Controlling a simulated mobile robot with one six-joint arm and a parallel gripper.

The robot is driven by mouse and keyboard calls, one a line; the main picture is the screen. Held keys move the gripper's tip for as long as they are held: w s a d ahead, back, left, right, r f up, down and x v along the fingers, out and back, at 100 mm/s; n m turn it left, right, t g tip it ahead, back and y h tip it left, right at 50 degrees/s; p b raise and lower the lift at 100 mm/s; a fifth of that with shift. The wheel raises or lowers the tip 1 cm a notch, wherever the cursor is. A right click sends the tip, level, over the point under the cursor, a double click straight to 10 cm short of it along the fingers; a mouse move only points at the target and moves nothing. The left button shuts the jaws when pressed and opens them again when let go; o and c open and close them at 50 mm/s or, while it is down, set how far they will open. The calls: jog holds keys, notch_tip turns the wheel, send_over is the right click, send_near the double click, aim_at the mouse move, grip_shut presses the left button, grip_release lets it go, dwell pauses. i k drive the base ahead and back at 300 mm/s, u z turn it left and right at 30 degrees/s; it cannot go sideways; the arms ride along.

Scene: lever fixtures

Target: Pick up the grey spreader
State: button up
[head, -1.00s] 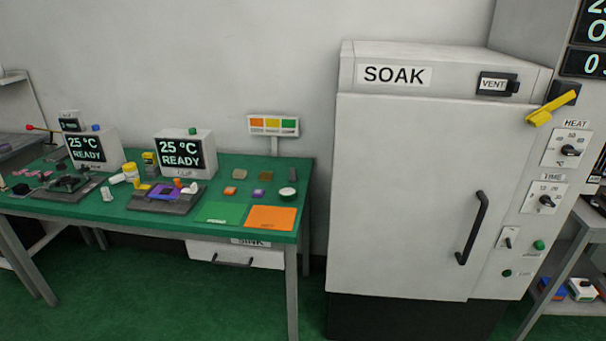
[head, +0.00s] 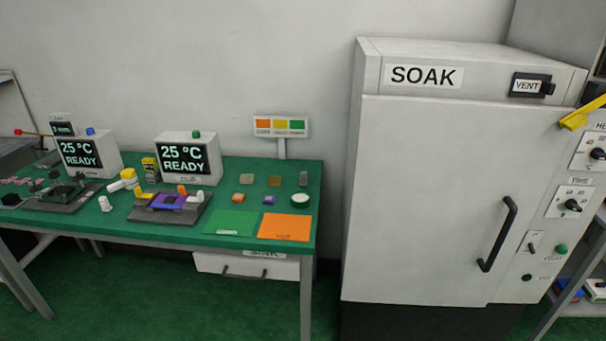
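I cannot make out for certain which thing is the grey spreader. A small grey piece (head: 303,179) lies near the right end of the green table (head: 130,237), toward the back, and is too small to identify. Other greyish parts sit around the dark fixture plate (head: 187,213) in the table's middle and the left fixture plate (head: 60,201). My gripper is not in view.
A green mat (head: 230,223) and an orange mat (head: 284,227) lie at the table's front right, with a round white-topped item (head: 300,200) behind. Two display boxes (head: 186,158) (head: 88,154) stand at the back. The tall SOAK cabinet (head: 430,200) is shut, right of the table.

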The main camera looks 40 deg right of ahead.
aim_at(304, 182)
jog(key=z, duration=0.3)
jog(key=i, duration=1.3)
jog(key=u, duration=0.35)
